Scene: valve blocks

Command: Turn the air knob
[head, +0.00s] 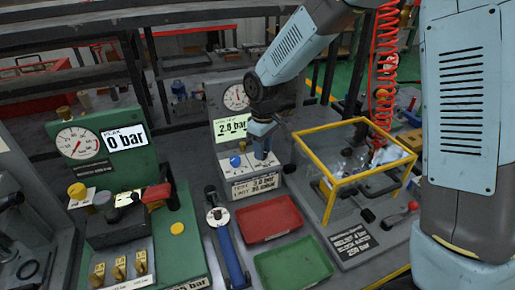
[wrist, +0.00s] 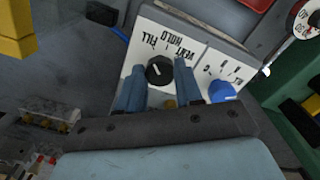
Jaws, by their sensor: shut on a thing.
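My gripper (head: 262,155) reaches down onto a small grey valve block (head: 227,189). In the wrist view its two blue fingers (wrist: 160,88) are shut on a black round knob (wrist: 160,70) with a white pointer mark. The knob sits on a white plate (wrist: 146,48) lettered FILL, VENT and HOLD. In the head view the black knob is mostly hidden by the fingers. A blue knob (wrist: 222,92) sits beside it on the same block and also shows in the head view (head: 235,161). The display (head: 231,129) above reads about 2.8 bar, next to a dial gauge (head: 236,97).
A green gauge block (head: 120,160) with a 0 bar display stands left. Red (head: 270,220) and green (head: 293,262) trays lie in front. A yellow-framed clear box (head: 333,173) stands close on the right. A blue-handled tool (head: 232,255) lies in front of the block.

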